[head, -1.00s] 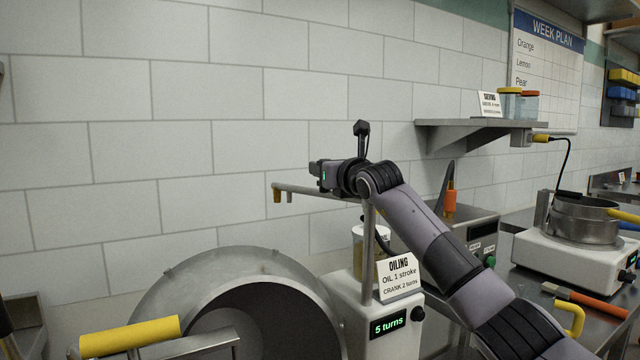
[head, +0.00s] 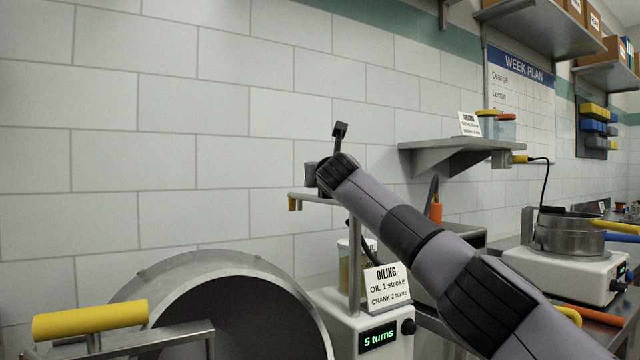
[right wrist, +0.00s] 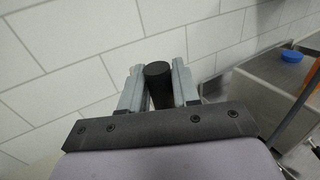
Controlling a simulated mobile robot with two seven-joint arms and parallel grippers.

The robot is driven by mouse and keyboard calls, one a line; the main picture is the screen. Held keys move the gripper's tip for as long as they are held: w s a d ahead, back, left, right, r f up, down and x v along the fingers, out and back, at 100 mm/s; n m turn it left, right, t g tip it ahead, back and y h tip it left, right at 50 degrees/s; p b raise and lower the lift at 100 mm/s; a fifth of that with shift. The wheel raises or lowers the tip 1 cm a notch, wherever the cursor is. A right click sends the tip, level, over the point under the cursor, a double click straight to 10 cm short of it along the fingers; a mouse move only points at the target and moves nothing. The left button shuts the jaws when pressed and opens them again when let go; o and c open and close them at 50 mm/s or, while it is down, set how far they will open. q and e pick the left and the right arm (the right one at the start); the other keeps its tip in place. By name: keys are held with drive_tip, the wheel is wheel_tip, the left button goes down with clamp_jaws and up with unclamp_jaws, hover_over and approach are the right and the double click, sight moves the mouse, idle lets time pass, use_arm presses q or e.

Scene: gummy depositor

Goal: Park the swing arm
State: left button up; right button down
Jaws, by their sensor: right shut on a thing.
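The swing arm (head: 318,196) is a grey metal bar on top of a thin upright post (head: 354,265). The post rises from the white oiling unit (head: 345,330), whose display reads "5 turns". My right gripper (head: 312,176) is at the bar, between nozzle and post, largely hidden behind its own wrist. In the right wrist view its fingers (right wrist: 157,78) are closed on both sides of a black cylindrical handle (right wrist: 158,88), which looks to be the swing arm's. My left gripper is not in view.
A big metal drum (head: 215,275) stands left of the oiling unit, with a yellow-handled crank (head: 90,320) in front. A small "OILING" card (head: 387,288) stands on the unit. A wall shelf (head: 455,150) and a white-based pot machine (head: 570,255) are at right. The tiled wall is close behind.

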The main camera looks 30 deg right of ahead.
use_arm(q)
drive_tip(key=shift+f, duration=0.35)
use_arm(e)
drive_tip(key=shift+d+f+m+h, duration=0.1)
drive_tip(key=shift+d+m+h, duration=0.2)
drive_tip(key=shift+d, duration=0.05)
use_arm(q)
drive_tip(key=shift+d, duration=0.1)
use_arm(e)
drive_tip(key=c, duration=1)
unclamp_jaws()
drive_tip(key=shift+o, duration=0.2)
